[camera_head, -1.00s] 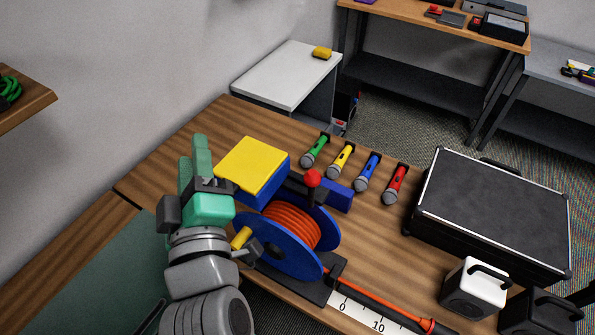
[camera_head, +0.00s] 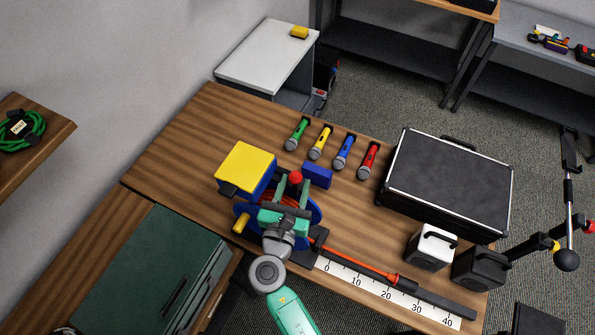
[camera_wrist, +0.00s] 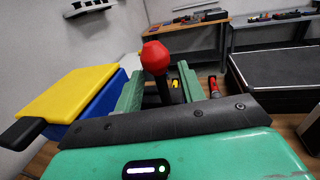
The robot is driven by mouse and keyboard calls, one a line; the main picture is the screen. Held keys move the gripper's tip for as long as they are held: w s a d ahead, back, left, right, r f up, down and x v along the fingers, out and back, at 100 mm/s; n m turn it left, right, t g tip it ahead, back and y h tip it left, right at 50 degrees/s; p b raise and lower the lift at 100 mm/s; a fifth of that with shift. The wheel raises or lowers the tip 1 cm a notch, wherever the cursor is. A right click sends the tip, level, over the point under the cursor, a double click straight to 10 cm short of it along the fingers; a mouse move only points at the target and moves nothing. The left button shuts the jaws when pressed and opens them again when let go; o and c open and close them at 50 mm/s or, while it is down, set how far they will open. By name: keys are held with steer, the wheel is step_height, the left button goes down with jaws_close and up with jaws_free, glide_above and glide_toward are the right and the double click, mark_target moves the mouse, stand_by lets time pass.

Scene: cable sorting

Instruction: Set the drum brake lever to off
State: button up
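The drum brake lever has a red knob (camera_head: 295,178) on a dark stem and stands by the blue-flanged cable drum (camera_head: 318,212). In the wrist view the red knob (camera_wrist: 155,57) shows upright between the two green fingers. My gripper (camera_head: 293,186) is over the drum with its fingers apart, one on each side of the lever. It also shows in the wrist view (camera_wrist: 155,85), with gaps visible between the fingers and the stem. Orange cable on the drum is mostly hidden under my gripper. I cannot read any on or off marking.
A blue box with a yellow lid (camera_head: 246,166) stands just left of my gripper, and a small blue block (camera_head: 317,175) is to its right. Several microphones (camera_head: 344,152) and a black case (camera_head: 447,187) lie further right. A ruler strip (camera_head: 385,296) runs along the front edge.

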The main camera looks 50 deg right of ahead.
mark_target(295, 185)
steer(key=x, duration=0.3)
steer(key=shift+w+d, duration=0.1)
steer(key=shift+d, duration=0.15)
jaws_close()
